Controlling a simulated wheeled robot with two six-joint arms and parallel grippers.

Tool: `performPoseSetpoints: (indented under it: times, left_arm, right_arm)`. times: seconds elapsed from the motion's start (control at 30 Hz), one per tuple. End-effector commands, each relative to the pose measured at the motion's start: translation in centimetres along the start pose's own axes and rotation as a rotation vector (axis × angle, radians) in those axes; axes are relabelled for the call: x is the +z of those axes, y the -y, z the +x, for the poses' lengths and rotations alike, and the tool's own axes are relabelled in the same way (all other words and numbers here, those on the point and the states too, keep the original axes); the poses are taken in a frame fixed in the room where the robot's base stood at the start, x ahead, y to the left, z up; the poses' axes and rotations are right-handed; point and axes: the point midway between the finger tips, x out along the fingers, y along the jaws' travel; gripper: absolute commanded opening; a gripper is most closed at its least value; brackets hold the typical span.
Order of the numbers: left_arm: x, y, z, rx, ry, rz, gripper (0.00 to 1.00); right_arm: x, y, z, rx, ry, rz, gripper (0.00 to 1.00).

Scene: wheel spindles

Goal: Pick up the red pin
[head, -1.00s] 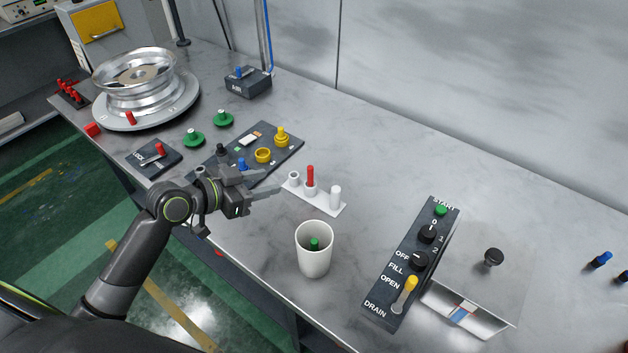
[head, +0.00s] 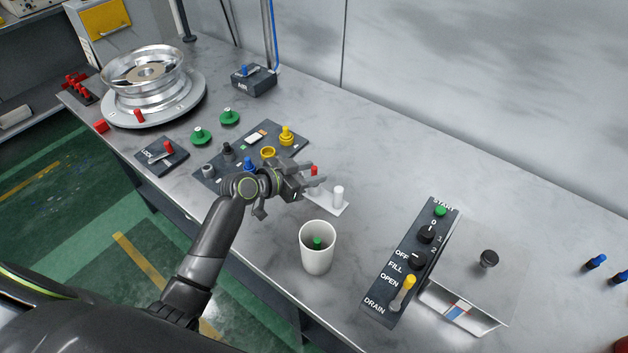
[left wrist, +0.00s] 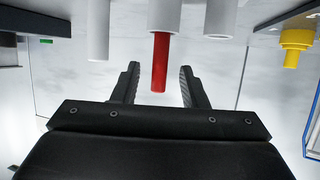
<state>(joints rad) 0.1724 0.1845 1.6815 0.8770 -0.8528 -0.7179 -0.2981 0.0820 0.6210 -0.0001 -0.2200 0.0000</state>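The red pin (head: 314,170) stands upright in a socket of the small white holder (head: 328,205), partly covered by my left gripper. In the left wrist view, which looks upside down, the red pin (left wrist: 160,60) points down from its white socket (left wrist: 164,15). My left gripper (head: 313,179) is open at the pin. Its fingertips (left wrist: 158,80) lie one on each side of the pin, with a visible gap to each. My right gripper is not in view.
A white post (head: 338,195) stands on the same holder. A white cup (head: 318,255) with a green piece inside stands in front. A dark panel (head: 245,165) with yellow, blue and black parts lies left. The bench behind the holder is clear.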

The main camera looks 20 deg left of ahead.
Motion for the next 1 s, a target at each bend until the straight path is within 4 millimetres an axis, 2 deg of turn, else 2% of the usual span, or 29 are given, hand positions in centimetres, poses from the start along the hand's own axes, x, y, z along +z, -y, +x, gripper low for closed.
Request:
performPoseSetpoints:
  times: [0.07,0.23,0.57,0.87,1.0]
  left_arm:
    - [-0.6,-0.2,1.0,0.002,0.000,-0.003,0.39]
    - [-0.3,-0.1,2.6,0.001,0.000,-0.001,0.39]
    - [-0.2,-0.1,3.1,0.000,0.000,0.001,0.39]
    - [-0.2,-0.1,3.1,0.000,0.000,0.000,0.01]
    - [-0.2,-0.1,3.1,-0.001,-0.001,0.001,0.00]
  right_arm:
    - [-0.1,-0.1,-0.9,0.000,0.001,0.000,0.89]
    - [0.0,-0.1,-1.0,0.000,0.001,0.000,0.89]
    - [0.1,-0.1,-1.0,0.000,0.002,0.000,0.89]
    - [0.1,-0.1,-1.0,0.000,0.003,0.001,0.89]
    - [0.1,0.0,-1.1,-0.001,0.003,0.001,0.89]
